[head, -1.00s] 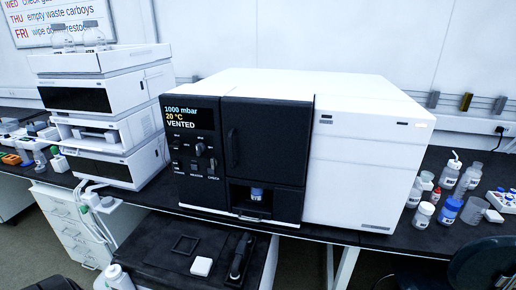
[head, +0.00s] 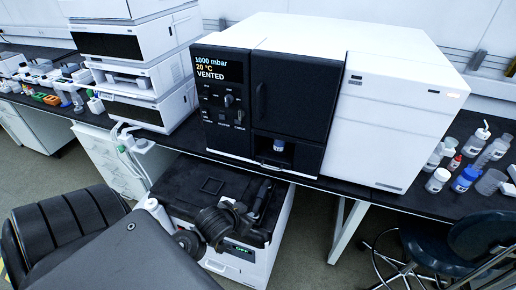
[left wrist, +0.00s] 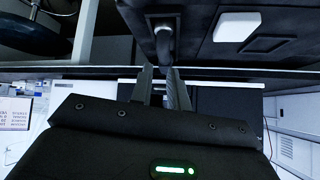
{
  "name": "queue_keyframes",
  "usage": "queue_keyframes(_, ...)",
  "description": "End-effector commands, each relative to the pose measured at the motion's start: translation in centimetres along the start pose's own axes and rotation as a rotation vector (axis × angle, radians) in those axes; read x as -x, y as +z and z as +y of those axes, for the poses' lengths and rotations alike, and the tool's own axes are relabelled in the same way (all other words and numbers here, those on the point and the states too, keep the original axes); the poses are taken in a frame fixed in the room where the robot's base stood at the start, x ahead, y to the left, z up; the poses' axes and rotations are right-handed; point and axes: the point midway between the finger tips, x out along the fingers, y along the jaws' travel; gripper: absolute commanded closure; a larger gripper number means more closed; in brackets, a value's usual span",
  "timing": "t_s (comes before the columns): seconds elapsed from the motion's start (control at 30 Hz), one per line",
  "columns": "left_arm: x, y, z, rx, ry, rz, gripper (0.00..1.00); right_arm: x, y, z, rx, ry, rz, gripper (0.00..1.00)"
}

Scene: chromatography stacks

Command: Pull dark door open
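The dark door (head: 290,97) is the upper black panel of the large white instrument, and it looks shut. Its vertical black handle (head: 260,100) is on the door's left side. My left gripper (head: 236,212) is low in the head view, over the dark-topped unit below the bench. It is well below the door and apart from it. In the left wrist view its two fingers (left wrist: 159,78) stand slightly apart, with nothing seen between them. My right gripper is in neither view.
A dark-topped white unit (head: 176,175) stands under the bench front, with a black handle-like part (head: 262,197) on top. Stacked white modules (head: 140,85) stand left of the instrument. Bottles (head: 466,179) stand at right, above a dark chair (head: 480,243).

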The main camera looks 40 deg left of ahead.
Motion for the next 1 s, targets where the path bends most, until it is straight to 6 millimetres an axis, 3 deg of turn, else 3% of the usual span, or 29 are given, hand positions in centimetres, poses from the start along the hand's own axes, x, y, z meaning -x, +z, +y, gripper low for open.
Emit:
queue_keyframes(0.03,0.6,-4.1,-2.2,0.023,-0.027,0.113,0.83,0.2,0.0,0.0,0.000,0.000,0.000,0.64)
queue_keyframes(0.2,4.2,-15.9,-8.2,0.097,-0.064,0.472,0.83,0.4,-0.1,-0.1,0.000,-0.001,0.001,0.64)
queue_keyframes(0.33,7.6,-21.8,-11.0,0.125,-0.055,0.673,0.83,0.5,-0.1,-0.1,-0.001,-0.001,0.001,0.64)
queue_keyframes(0.43,9.3,-24.0,-12.0,0.133,-0.046,0.754,0.83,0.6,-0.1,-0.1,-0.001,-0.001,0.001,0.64)
queue_keyframes(0.63,9.9,-24.9,-12.4,0.138,-0.039,0.788,0.83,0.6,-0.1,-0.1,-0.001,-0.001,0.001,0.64)
queue_keyframes(0.77,9.3,-25.6,-12.5,0.140,-0.039,0.787,0.83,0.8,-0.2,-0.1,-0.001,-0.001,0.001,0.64)
queue_keyframes(1.0,6.3,-28.6,-12.9,0.141,-0.039,0.787,0.83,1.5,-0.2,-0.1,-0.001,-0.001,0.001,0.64)
